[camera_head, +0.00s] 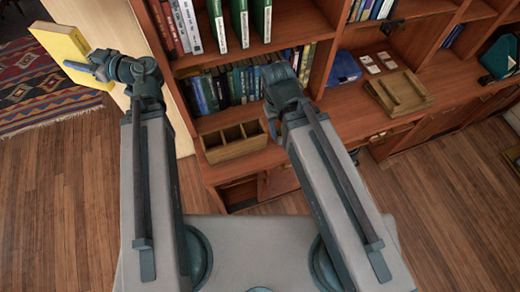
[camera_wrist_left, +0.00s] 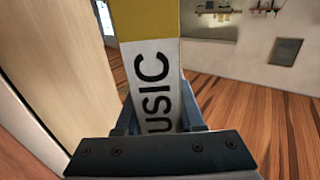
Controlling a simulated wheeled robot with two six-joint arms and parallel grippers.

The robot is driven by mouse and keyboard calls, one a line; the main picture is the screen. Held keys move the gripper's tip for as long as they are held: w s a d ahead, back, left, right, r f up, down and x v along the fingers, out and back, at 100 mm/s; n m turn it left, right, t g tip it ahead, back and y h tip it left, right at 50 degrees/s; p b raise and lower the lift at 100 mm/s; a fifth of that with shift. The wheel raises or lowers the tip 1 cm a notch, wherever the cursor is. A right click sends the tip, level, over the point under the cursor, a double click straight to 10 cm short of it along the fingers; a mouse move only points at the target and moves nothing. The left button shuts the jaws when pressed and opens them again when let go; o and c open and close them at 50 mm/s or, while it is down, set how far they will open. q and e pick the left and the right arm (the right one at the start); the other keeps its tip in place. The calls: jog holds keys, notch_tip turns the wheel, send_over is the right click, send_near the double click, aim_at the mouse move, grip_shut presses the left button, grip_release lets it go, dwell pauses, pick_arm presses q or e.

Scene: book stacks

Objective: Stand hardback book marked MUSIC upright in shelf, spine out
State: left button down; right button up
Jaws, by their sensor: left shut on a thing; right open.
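The yellow hardback book (camera_head: 75,46) is held out at the far left in the head view, beside the pale side panel of the bookcase. In the left wrist view its spine (camera_wrist_left: 155,85) faces the camera, yellow above and white with black letters below. The letters "USIC" show; the first letter is hidden. My left gripper (camera_head: 84,67) is shut on the book, a finger on either side. My right gripper (camera_head: 281,78) is open in front of the lower book row; its fingers are hard to make out. The wooden shelf (camera_head: 210,66) holds several upright books.
A wooden compartment box (camera_head: 234,141) stands on the lower ledge. A blue box (camera_head: 344,67), white cards (camera_head: 374,69) and a wooden tray (camera_head: 399,93) lie to the right. The bookcase's side panel (camera_head: 109,23) is close to the book. A patterned rug (camera_head: 45,85) lies at left.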

notch_tip(320, 180, down, 15)
jog(key=b, duration=1.5)
jog(key=shift+s, duration=0.1)
